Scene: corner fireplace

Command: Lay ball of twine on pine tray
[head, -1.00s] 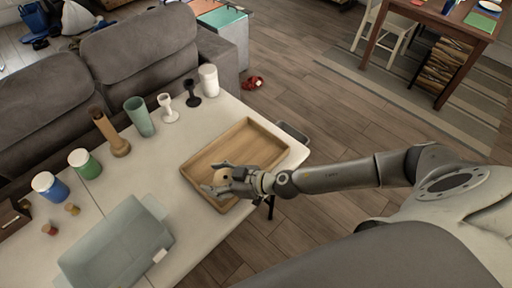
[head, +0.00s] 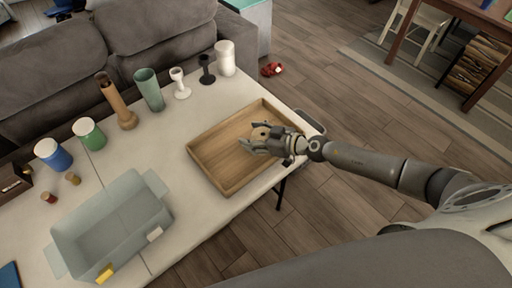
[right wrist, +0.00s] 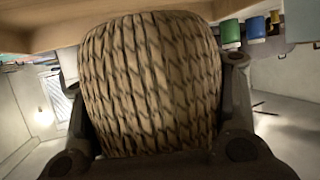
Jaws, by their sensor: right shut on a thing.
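The ball of twine (right wrist: 150,85) fills the middle of the right wrist view, tan with a dark braided pattern, between my two fingers. My right gripper (head: 256,142) is shut on it. In the head view only a small part of the twine (head: 259,132) shows behind the fingers. The pine tray (head: 213,172) is a shallow wooden tray at the right end of the white table. The gripper and twine are over the tray's right part; whether the twine touches the tray floor cannot be told. My left gripper is not in view.
A grey-green bin (head: 112,228) stands at the table's front left. Cups, a brown vase (head: 115,100), a green tumbler (head: 149,90), goblets and a white canister (head: 225,58) line the sofa side. The tray's left part is bare.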

